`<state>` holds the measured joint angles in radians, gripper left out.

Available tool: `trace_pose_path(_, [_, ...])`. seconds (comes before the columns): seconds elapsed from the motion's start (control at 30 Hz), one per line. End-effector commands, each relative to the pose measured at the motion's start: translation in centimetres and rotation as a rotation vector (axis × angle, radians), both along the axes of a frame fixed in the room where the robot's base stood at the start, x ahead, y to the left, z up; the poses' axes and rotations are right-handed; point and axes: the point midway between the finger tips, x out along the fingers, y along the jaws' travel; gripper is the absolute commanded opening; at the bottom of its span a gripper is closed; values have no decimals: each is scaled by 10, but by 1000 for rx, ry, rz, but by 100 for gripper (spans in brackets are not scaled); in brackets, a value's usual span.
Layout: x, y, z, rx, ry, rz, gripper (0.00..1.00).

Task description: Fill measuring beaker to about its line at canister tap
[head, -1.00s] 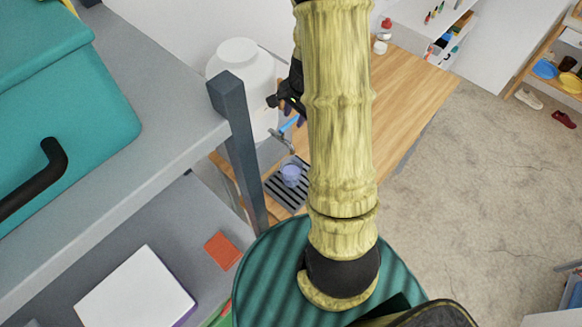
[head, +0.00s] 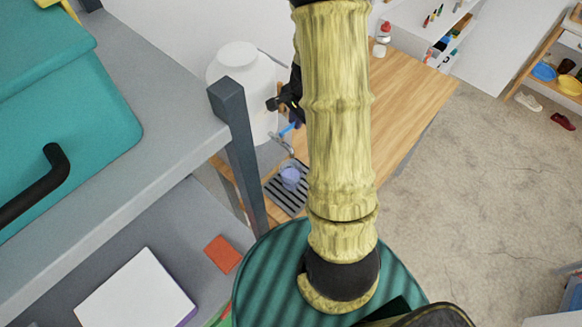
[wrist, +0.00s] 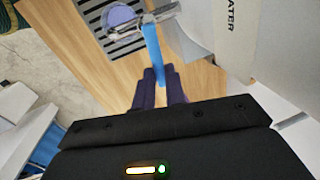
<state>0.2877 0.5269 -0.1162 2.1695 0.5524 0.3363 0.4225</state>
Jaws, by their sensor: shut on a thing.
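The white canister (head: 243,85) stands on the wooden counter, and its side reads "WATER" in the wrist view (wrist: 228,20). Its metal tap (head: 282,143) has a blue lever (wrist: 152,45). My gripper (wrist: 160,75) is shut on the lever's end; it also shows in the head view (head: 296,118), partly behind my arm. The bluish, see-through measuring beaker (head: 290,178) stands upright on the dark slatted drip tray (head: 274,198), below the tap.
A grey shelf post (head: 243,155) stands close at the left of the tray. The grey shelf holds a teal case (head: 70,120). The wooden counter (head: 415,90) is mostly clear to the right. A small red-capped bottle (head: 385,32) stands at its far end.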

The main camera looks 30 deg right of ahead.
Motion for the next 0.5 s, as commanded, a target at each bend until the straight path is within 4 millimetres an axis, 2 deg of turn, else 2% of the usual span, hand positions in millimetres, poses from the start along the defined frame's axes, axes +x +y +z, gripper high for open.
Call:
trace_pose_path(0.4, [1, 0, 0, 0, -2, 3, 0])
trace_pose_path(0.5, [5, 1, -2, 1, -3, 72, 0])
